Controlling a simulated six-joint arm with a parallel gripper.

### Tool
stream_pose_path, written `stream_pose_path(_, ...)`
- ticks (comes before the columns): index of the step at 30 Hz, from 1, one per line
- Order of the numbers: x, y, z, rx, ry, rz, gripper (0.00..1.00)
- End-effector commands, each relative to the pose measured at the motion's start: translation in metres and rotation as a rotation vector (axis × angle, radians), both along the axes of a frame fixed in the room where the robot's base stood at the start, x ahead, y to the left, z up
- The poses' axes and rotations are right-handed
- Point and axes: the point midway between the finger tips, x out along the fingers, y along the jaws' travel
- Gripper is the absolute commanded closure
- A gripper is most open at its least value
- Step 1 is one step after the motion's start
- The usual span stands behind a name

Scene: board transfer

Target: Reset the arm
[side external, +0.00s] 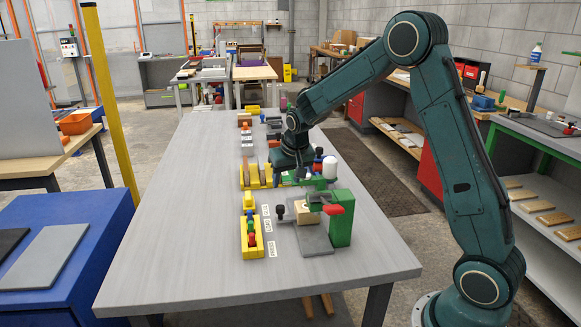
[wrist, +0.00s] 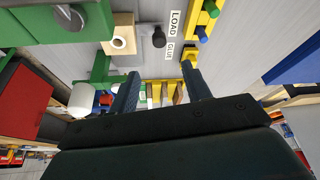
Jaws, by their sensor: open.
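My gripper (wrist: 162,88) is open, its two dark fingers apart with nothing held between them. In the side view my gripper (side external: 288,172) hangs from the wrist over the middle of the grey table (side external: 190,215), close to the yellow rack (side external: 248,184). The fingertips are partly hidden there. In the wrist view, the yellow rack (wrist: 166,92) with upright tan pieces lies beyond and between the fingers. A white rounded cylinder (side external: 330,167) on a green stand is just right of my gripper. It also shows left of the fingers in the wrist view (wrist: 83,100).
A green press-like station (side external: 341,218) with a pale wooden block (side external: 306,212) stands nearer the camera. A yellow button box (side external: 250,240) with coloured buttons sits left of it, with printed labels between. More small stations stand farther back. The table's left side is clear.

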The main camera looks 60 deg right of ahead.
Motion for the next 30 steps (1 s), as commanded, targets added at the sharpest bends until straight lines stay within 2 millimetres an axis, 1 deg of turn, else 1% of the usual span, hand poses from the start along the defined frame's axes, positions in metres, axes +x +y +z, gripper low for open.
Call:
stream_pose_path(3, -0.002, 0.001, 0.006, -0.001, -0.002, 0.000, 0.52)
stream_pose_path(16, -0.003, 0.002, 0.008, -0.001, -0.001, 0.001, 0.52)
stream_pose_path(20, -0.006, 0.005, 0.013, 0.000, -0.003, 0.007, 0.52)
stream_pose_path(23, -0.011, 0.010, 0.022, 0.000, -0.006, 0.019, 0.52)
stream_pose_path(26, -0.020, 0.018, 0.036, 0.000, -0.013, 0.037, 0.52)
stream_pose_path(30, -0.039, 0.034, 0.060, 0.001, -0.020, 0.077, 0.52)
